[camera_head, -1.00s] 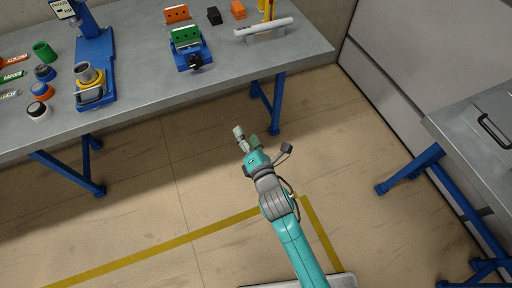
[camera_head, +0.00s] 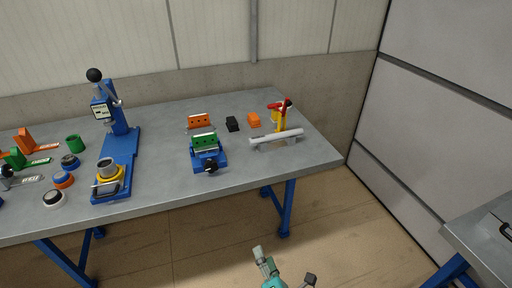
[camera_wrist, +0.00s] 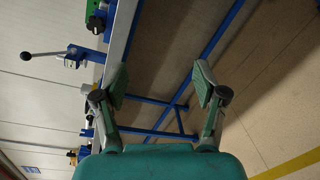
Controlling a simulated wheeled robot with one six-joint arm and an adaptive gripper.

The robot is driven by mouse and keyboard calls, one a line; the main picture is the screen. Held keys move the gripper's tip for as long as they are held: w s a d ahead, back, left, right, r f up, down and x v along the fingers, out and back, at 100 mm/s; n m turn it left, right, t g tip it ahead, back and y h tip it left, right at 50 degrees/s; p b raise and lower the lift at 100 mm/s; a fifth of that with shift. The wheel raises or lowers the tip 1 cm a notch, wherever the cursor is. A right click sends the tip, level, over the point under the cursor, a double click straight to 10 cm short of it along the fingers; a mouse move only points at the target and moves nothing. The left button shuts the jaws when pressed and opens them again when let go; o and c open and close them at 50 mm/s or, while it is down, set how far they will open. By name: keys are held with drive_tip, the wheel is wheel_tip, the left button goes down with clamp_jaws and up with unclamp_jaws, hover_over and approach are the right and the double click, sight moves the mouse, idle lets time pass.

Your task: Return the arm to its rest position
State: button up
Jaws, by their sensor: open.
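My gripper (camera_head: 263,262) shows at the bottom of the head view, low in front of the workbench and over the floor. Only its grey fingers and a bit of the teal wrist are in the frame; the rest of my arm is cut off. In the wrist view my gripper (camera_wrist: 161,90) has its two green-padded fingers spread wide. Nothing is between them but floor and blue bench legs behind.
The grey workbench (camera_head: 240,177) carries a blue press (camera_head: 122,145), a blue vise with a green block (camera_head: 205,150), and a yellow stand with a grey bar (camera_head: 277,138). Another bench (camera_head: 485,240) stands at right. Floor (camera_head: 340,225) between them is clear.

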drive_tip(key=s+d+f+m+h, duration=0.1)
drive_tip(key=s+d+m, duration=0.45)
drive_tip(key=s, duration=0.45)
drive_tip(key=s+d+f+m+h, duration=0.1)
drive_tip(key=s+d+m, duration=0.3)
drive_tip(key=s+m, duration=0.45)
drive_tip(key=s+d+r+m, duration=0.1)
drive_tip(key=s+r+m, duration=0.1)
drive_tip(key=s+m, duration=0.2)
drive_tip(key=s+d+r+m+g+h, duration=0.1)
drive_tip(key=s+d+r+m, duration=0.1)
drive_tip(key=s, duration=0.6)
drive_tip(key=s+d+r+m+h, duration=0.1)
drive_tip(key=s+r+m, duration=0.2)
drive_tip(key=s+m, duration=0.2)
drive_tip(key=shift+s+d+r+m+g, duration=0.3)
drive_tip(key=shift+s+r+m, duration=0.1)
drive_tip(key=shift+s, duration=0.1)
